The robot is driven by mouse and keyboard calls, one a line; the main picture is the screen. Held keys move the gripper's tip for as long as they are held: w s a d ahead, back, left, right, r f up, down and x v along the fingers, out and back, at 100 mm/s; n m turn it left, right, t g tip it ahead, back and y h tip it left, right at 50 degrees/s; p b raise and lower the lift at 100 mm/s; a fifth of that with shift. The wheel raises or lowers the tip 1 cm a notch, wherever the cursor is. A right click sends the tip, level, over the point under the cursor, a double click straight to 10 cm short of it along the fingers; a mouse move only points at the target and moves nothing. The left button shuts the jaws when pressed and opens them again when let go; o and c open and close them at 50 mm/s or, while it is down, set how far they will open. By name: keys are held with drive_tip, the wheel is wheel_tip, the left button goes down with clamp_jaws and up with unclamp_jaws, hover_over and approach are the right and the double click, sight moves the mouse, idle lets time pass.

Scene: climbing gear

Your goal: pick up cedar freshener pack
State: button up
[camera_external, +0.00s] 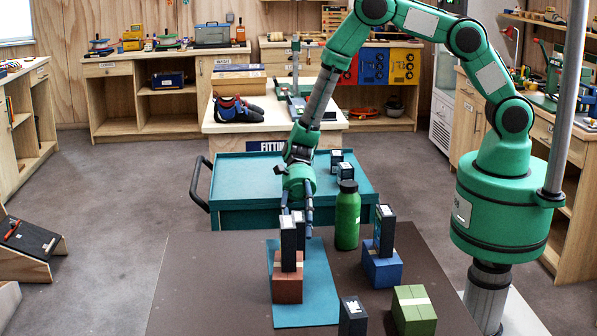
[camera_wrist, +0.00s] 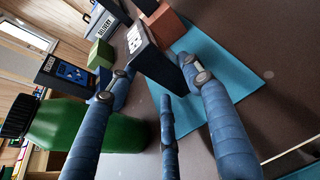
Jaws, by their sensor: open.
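Several upright dark boxes with white labels are in view; the print is too small or blurred to tell surely which is the cedar freshener pack. One dark box (camera_external: 298,222) shows just behind the brick-red block. In the wrist view what looks like the same dark box (camera_wrist: 158,60) stands on the teal mat (camera_wrist: 215,80), ahead of my fingertips. My gripper (camera_external: 299,210) points down over the far part of the mat (camera_external: 318,290). Its blue fingers (camera_wrist: 158,76) are spread around the near end of that box, with no clear grip on it.
Another dark box (camera_external: 288,240) stands on the brick-red block (camera_external: 287,287). A green bottle (camera_external: 347,217) stands close right of my gripper. A dark box (camera_external: 384,230) stands on a blue block (camera_external: 382,268). A dark box (camera_external: 352,316) and green block (camera_external: 413,310) are in front. The table's left is clear.

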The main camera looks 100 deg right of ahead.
sight(301, 216)
drive_tip(key=shift+a, duration=0.1)
drive_tip(key=shift+b+x, duration=0.55)
drive_tip(key=shift+x, duration=1.95)
drive_tip(key=shift+w, duration=0.1)
drive_tip(key=c, duration=1)
drive_tip(key=shift+r+p, duration=0.95)
drive_tip(key=shift+r, duration=4)
